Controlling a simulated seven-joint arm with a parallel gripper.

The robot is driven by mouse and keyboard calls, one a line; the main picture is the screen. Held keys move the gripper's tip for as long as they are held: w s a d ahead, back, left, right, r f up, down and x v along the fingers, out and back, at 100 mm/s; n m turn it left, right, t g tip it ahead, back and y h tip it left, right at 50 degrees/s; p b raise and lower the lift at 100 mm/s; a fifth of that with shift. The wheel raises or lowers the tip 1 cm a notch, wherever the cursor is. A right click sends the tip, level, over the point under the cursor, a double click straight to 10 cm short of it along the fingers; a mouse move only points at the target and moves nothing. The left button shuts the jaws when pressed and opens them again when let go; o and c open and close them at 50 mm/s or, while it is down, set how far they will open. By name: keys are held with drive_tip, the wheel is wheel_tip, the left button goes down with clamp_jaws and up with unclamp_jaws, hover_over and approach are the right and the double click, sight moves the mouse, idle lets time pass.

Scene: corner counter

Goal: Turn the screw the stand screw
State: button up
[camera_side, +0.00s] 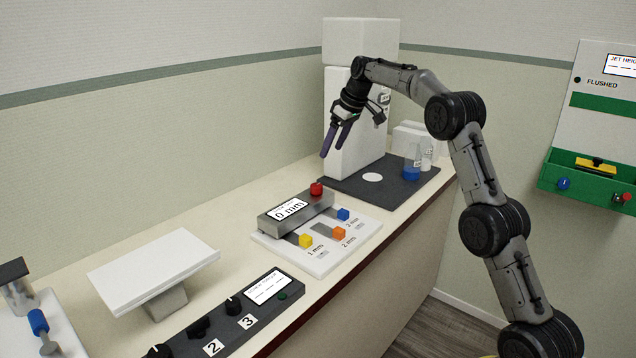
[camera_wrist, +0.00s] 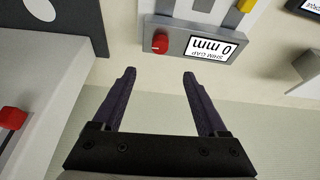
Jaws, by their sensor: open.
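My gripper (camera_side: 334,148) is open and empty, in the air beside the white tower (camera_side: 355,125). Its two dark fingers also show in the wrist view (camera_wrist: 159,75), apart with nothing between them. No part is clearly labelled as the stand screw. A red knob (camera_wrist: 12,118) sits on the grey-white body at the left of the wrist view. Another red knob (camera_side: 316,189) is on the grey gap gauge reading 0 mm (camera_side: 290,209); it also shows in the wrist view (camera_wrist: 160,42), beyond the fingertips. A blue-handled part (camera_side: 38,322) stands at the lower left.
A white board (camera_side: 325,262) holds yellow (camera_side: 306,241), orange (camera_side: 339,233) and blue (camera_side: 343,214) blocks. A tilted white plate (camera_side: 153,263) and a dark knob panel (camera_side: 230,315) are nearer. A dark mat (camera_side: 340,190) carries a blue-bottomed container (camera_side: 411,172). A green-trimmed panel (camera_side: 600,125) is on the right wall.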

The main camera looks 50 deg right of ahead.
sight(316, 185)
drive_tip(key=x, duration=1.3)
drive_tip(key=shift+f, duration=0.35)
clamp_jaws()
